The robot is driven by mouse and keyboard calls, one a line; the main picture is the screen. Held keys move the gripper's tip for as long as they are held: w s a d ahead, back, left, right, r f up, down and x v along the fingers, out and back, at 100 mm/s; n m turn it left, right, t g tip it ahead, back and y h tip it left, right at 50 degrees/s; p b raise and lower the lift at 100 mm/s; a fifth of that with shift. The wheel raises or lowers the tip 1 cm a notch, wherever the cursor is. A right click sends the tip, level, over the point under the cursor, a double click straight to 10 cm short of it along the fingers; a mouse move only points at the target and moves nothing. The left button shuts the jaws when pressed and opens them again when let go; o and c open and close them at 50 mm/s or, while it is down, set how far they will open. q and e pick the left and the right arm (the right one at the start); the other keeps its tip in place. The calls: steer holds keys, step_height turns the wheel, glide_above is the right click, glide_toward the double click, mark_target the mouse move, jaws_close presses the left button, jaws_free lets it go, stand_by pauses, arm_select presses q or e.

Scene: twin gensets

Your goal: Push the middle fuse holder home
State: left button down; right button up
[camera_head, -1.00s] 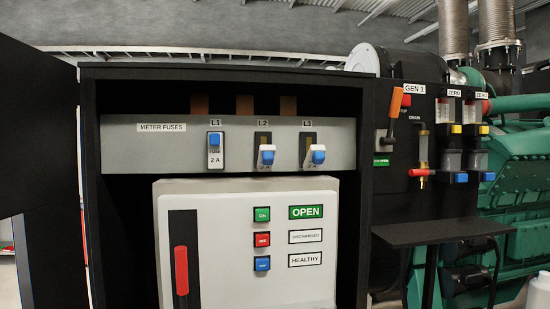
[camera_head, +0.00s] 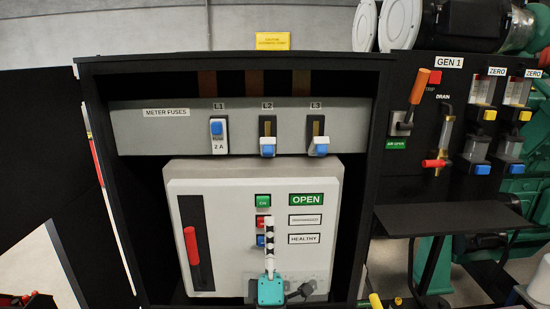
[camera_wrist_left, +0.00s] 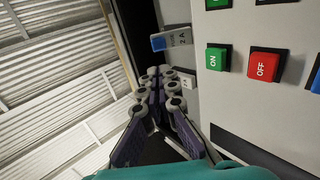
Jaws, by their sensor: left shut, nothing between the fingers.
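The middle fuse holder (camera_head: 267,149), under the L2 label, hangs tilted outward below its dark slot, its blue end facing me. The L1 holder (camera_head: 218,136) to its left sits upright and flush. The L3 holder (camera_head: 319,147) is tilted out too. My left gripper (camera_head: 268,222) is shut and empty, in front of the lower cabinet's buttons and below the L2 holder, apart from it. In the left wrist view its closed fingers (camera_wrist_left: 159,78) lie near a blue-ended holder marked 2 A (camera_wrist_left: 171,40). My right gripper is out of view.
The lower grey cabinet (camera_head: 225,180) carries a red handle (camera_head: 192,245) and the OPEN sign (camera_head: 306,200). Black side walls frame the recess. An open black door (camera_head: 45,150) stands at left. The GEN 1 panel (camera_head: 425,90) and a black shelf (camera_head: 440,219) are at right.

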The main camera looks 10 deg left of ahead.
mark_target(268, 156)
arm_select(q)
steer(key=shift+a, duration=0.1)
steer(key=p+x, duration=0.5)
steer(key=x, duration=0.9)
steer(key=shift+s+r+g+p, duration=0.1)
steer(key=shift+r+g+p, duration=0.3)
steer(key=shift+p, duration=0.15)
